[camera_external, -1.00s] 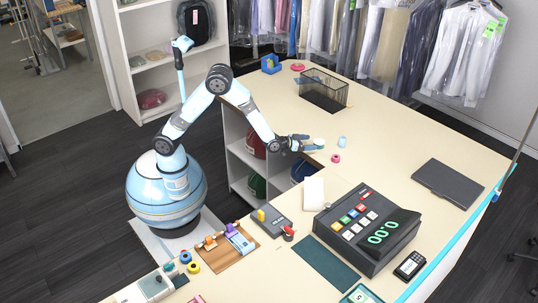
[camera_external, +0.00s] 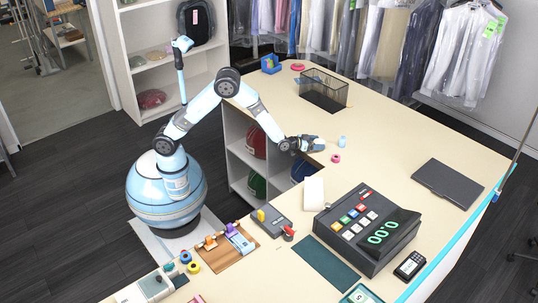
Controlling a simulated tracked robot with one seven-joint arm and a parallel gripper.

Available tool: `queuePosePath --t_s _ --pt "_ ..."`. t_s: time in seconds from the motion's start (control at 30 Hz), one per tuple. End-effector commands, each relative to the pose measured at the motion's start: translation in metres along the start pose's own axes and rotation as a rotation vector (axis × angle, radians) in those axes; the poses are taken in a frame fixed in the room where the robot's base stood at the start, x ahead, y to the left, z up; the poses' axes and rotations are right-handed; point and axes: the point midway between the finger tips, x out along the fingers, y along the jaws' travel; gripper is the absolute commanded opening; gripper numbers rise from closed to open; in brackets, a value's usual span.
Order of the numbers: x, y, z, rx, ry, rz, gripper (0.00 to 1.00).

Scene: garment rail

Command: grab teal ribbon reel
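A small teal reel (camera_external: 169,267) lies at the near left of the counter, beside a blue reel (camera_external: 185,257) and a yellow reel (camera_external: 193,267). A small light-blue cylinder (camera_external: 342,141) stands on the counter at the centre; I cannot tell whether it is a ribbon reel. My gripper (camera_external: 320,143) is over the counter's inner edge, just left of that cylinder and apart from it, pointing right. The fingers are too small to tell open from shut. It is far from the reels at the near left.
A pink reel (camera_external: 335,158) lies just below the cylinder. A white card (camera_external: 314,193) and a large cash register (camera_external: 367,228) stand nearer. A wire basket (camera_external: 323,87) is behind.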

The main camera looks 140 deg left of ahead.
Motion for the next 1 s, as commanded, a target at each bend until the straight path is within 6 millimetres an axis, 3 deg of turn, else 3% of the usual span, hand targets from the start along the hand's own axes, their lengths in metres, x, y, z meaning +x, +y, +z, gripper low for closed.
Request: queuePosePath --t_s 0.4,0.73,0.93,1.0 --pt "0.0 0.0 0.0 0.0 0.0 0.0 0.36" --pt "-0.001 0.001 -0.006 -0.001 0.002 0.0 0.36" --pt "-0.007 0.001 -0.035 -0.001 0.005 0.001 0.36" --pt "-0.018 -0.003 -0.042 -0.001 0.002 0.001 0.36"
